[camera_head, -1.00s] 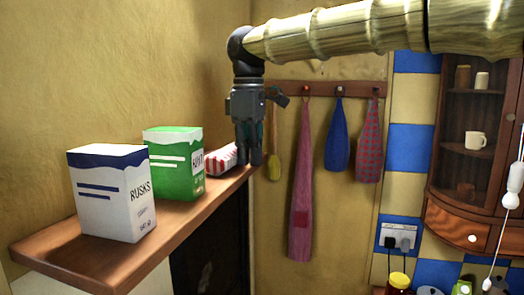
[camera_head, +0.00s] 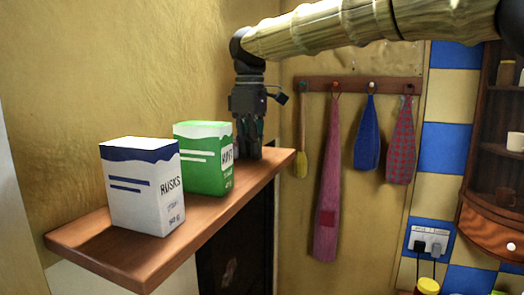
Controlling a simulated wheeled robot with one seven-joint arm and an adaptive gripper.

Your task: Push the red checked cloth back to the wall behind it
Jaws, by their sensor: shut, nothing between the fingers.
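The red-and-white cloth on the shelf is not visible now; the green box and my gripper cover the place where it lay. My gripper (camera_head: 248,155) points down at the far end of the wooden shelf (camera_head: 125,250), just right of and behind the green box, close to the yellow wall (camera_head: 150,65). Its fingers are shut. Whether it touches the cloth cannot be seen. Another red checked cloth (camera_head: 400,150) hangs from the hook rail on the back wall, well right of my gripper.
A green box (camera_head: 203,160) and a white-and-blue rusks box (camera_head: 140,190) stand on the shelf in front of my gripper. The hook rail (camera_head: 350,85) also holds a long pink cloth (camera_head: 328,190) and a blue cloth (camera_head: 368,135). The shelf's near right edge is open.

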